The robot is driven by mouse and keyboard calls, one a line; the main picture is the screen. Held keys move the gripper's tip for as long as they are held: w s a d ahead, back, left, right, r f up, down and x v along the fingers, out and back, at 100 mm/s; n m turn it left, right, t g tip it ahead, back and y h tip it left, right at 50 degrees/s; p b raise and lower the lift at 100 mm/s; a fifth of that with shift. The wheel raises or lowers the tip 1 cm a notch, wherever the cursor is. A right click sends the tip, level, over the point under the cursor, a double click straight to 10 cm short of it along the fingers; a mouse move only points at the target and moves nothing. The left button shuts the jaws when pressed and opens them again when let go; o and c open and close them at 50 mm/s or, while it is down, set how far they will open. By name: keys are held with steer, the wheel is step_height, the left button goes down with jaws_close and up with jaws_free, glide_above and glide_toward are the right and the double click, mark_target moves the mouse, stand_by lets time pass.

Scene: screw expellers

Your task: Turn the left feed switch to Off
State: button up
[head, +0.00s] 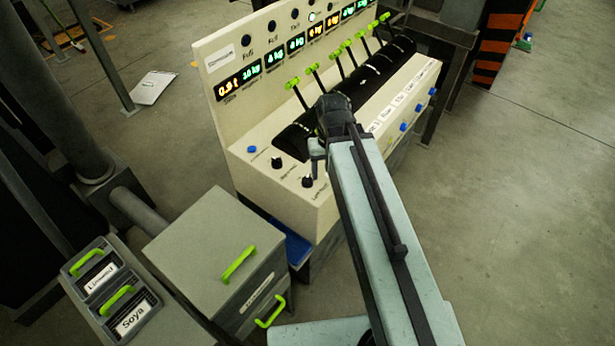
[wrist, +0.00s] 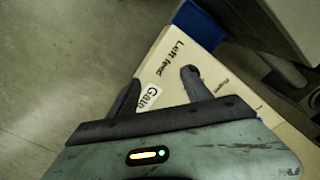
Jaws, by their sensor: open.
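The left feed switch (head: 307,181) is a small black knob near the front left corner of the cream control console (head: 240,70). I cannot make out which way it points. My gripper (head: 317,160) is just above and beside this knob in the head view, apart from it as far as I can tell. In the wrist view my gripper (wrist: 160,84) is open, with its two dark fingers spread over the console top. The handwritten "Left feed" label (wrist: 180,62) lies beyond the fingertips.
Another black knob (head: 277,163) and a blue button (head: 252,149) sit to the left on the console. Several green-tipped levers (head: 292,83) rise behind. A grey cabinet with green handles (head: 205,235) stands at the front left. The floor at right is clear.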

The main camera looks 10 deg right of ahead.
mark_target(307, 178)
steer(key=shift+n, duration=0.5)
steer(key=w+a, duration=0.1)
steer(key=a, duration=0.1)
steer(key=w+a+r, duration=0.1)
steer(key=a, duration=0.1)
steer(key=w+a+r+p, duration=0.1)
steer(key=a, duration=0.1)
steer(key=shift+r, duration=0.2)
steer(key=shift+s+d+f+b, duration=0.15)
steer(key=shift+f+b, duration=0.25)
step_height(307, 178, down, 8)
steer(key=b, duration=0.7)
steer(key=shift+r+b, duration=0.2)
steer(key=shift+b, duration=0.1)
steer(key=shift+r, duration=0.15)
jaws_close()
